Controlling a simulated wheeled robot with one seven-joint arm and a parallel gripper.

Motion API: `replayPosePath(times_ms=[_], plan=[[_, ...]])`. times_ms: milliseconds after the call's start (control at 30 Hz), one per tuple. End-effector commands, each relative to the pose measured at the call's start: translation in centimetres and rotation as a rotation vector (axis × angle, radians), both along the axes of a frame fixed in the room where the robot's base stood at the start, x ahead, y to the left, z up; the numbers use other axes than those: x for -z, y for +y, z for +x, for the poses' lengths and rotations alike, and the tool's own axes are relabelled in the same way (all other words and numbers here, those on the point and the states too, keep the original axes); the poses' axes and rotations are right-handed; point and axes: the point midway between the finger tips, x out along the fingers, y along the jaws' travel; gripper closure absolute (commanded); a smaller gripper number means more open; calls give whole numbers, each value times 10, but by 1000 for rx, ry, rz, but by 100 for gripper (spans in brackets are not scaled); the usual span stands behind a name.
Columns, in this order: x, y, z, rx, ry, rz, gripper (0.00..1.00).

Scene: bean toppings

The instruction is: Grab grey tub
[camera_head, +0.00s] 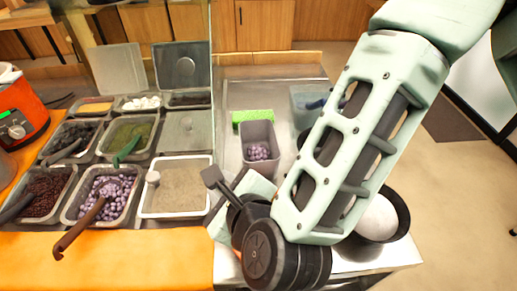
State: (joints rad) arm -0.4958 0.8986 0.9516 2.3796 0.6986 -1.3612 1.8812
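The grey tub (257,132) stands on the metal counter at the centre of the head view, with purple balls inside it. My gripper (220,186) is at the lower centre, in front of the tub and a little to its left in the picture. One dark finger-like part sticks out up and to the left. The rest of the gripper is mostly hidden behind my wrist and arm, so its opening does not show. I see no clear contact between it and the tub.
A green block (252,116) lies behind the tub, and a clear bluish container (308,108) is at its right. Several topping trays fill the left side, with a wooden-handled ladle (80,228). A dark bowl (396,232) with white contents sits at right, partly behind my arm.

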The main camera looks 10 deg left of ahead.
Motion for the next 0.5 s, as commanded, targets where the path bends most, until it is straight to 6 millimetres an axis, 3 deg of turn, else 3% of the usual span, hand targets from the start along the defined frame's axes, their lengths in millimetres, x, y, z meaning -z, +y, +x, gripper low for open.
replayPosePath(times_ms=[233,500], plan=[[-1,-21,-2,444,125,317,72],[-5,-38,-2,642,137,469,72]])
